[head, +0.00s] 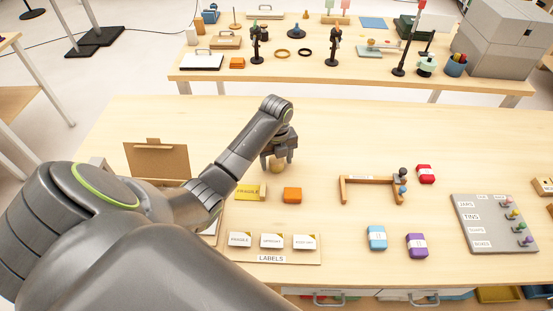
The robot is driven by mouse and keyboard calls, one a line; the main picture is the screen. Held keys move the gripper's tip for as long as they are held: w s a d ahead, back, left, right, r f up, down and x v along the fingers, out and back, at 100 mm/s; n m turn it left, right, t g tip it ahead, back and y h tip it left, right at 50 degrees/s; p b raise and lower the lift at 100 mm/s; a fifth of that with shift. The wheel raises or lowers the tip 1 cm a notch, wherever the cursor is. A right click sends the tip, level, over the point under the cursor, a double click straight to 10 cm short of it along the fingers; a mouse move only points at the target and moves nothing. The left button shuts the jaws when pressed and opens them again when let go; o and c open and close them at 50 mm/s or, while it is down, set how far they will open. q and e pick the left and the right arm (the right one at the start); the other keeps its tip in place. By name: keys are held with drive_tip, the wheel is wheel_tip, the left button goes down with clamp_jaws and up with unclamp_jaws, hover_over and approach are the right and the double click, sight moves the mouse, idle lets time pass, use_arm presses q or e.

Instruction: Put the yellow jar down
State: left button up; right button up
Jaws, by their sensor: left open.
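The yellow jar (277,167) shows as a small, rounded yellowish shape between the fingers of my left gripper (278,163), over the middle of the near table. The gripper points down and its jaws are open around the jar. The fingers and wrist hide part of the jar. It looks to be at table height, but I cannot tell whether a finger touches it. My right gripper is not in view.
An open cardboard box (157,160) is to the left. A wooden frame (371,181) stands to the right. The table behind the gripper is clear.

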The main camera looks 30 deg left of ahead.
use_arm(q)
wheel_tip(320, 180, up, 5)
drive_tip(key=shift+w+r+b, duration=0.1)
drive_tip(key=shift+r+b, duration=0.05)
drive_tip(key=shift+b, duration=0.15)
wheel_tip(320, 180, up, 7)
drive_tip(key=p, duration=0.6)
